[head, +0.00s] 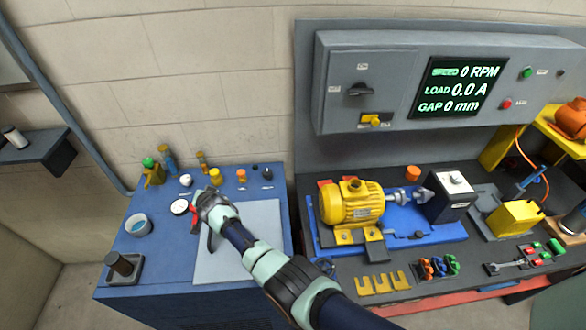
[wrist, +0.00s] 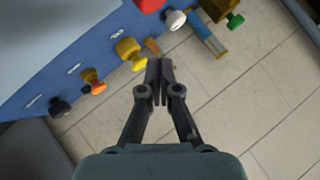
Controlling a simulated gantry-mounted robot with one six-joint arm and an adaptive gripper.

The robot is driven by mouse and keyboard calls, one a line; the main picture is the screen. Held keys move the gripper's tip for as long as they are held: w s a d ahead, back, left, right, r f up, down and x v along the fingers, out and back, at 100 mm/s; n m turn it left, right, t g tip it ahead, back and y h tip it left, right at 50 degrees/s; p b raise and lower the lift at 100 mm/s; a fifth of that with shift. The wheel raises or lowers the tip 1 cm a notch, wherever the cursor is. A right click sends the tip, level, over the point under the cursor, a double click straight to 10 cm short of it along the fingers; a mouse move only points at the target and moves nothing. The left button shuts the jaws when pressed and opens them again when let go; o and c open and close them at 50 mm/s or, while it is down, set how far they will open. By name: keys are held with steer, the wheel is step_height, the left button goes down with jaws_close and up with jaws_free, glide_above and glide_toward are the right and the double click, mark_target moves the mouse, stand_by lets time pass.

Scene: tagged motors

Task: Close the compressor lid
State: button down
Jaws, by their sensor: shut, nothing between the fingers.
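An orange rounded machine (head: 572,120) on a yellow stand at the far right, with an orange hose near it, may be the compressor; I cannot make out its lid or whether it is open. My gripper (head: 203,205) is far from it, over the blue bench at the left. In the wrist view, my gripper (wrist: 160,65) has its fingertips together, with nothing between them. A yellow knob-like part (wrist: 130,50) shows just left of the fingertips; I cannot tell whether they touch.
The blue bench (head: 135,265) holds small parts, bottles and a cup (head: 138,225). A yellow motor (head: 352,203) stands on the grey bench (head: 440,280) at the right, below a control box (head: 340,65) with a display. My arm crosses in front of the gap between benches.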

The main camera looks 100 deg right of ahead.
steer(key=shift+w+d+f+n+g+b, duration=0.15)
steer(key=shift+w+f+g+b, duration=0.15)
steer(key=shift+f+b, duration=0.5)
steer(key=shift+w+a+f+n+g+b, duration=0.15)
steer(key=shift+w+f+g+b, duration=0.15)
steer(key=shift+f+b, duration=0.5)
steer(key=a+r+p, duration=0.5)
steer(key=a+r, duration=0.2)
steer(key=r, duration=0.4)
steer(key=shift+w, duration=0.25)
steer(key=shift+r, duration=0.1)
